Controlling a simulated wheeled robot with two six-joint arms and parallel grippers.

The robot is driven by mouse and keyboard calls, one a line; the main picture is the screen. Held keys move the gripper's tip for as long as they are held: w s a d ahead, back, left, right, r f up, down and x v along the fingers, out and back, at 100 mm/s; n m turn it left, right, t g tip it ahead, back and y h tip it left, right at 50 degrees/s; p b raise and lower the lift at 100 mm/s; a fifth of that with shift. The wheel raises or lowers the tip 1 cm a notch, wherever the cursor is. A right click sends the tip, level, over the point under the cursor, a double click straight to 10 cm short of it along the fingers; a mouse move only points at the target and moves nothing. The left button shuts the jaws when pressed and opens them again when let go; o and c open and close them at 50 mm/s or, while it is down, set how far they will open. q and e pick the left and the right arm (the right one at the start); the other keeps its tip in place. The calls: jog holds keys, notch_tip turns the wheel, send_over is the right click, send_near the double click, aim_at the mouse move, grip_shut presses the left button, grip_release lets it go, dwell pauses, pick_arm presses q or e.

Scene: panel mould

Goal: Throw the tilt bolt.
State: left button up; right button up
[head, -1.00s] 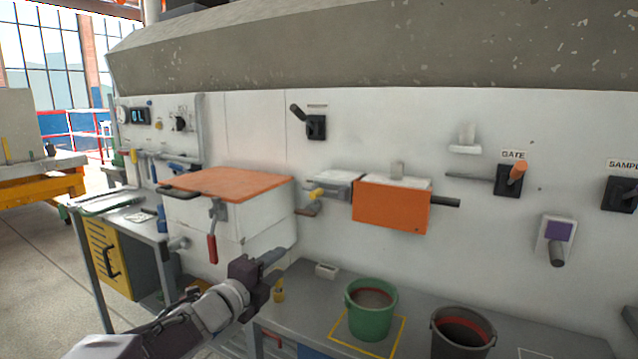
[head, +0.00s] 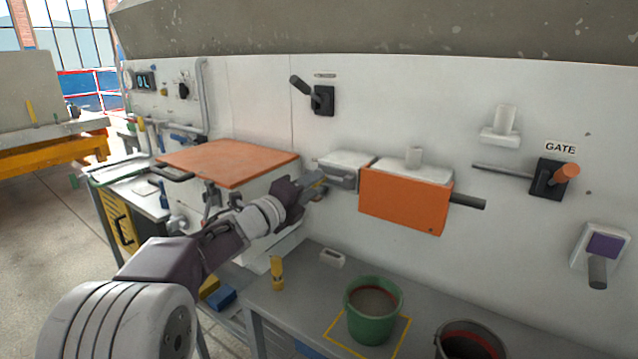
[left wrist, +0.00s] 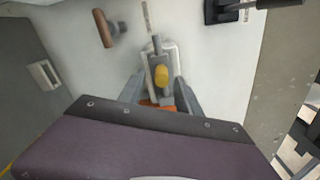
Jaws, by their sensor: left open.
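The bolt, a grey fitting with a yellow knob (left wrist: 161,76), is on the white wall and lies between and just beyond my left fingertips in the left wrist view. In the head view the grey housing (head: 338,176) at the left end of the orange box (head: 403,201) shows, and my gripper hides most of the knob. My left gripper (head: 316,186) is right in front of it; its two fingers (left wrist: 161,97) are apart with nothing held. I cannot tell whether they touch the knob. My right gripper is out of view.
A black lever switch (head: 322,100) is on the wall above, and the GATE lever (head: 552,179) to the right. Below, the bench holds a green bucket (head: 373,318), a dark bucket (head: 470,335) and a yellow object (head: 277,274).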

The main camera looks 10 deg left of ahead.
pick_arm(q)
jog(key=shift+x, duration=1.35)
jog(key=shift+r, duration=0.1)
grip_shut()
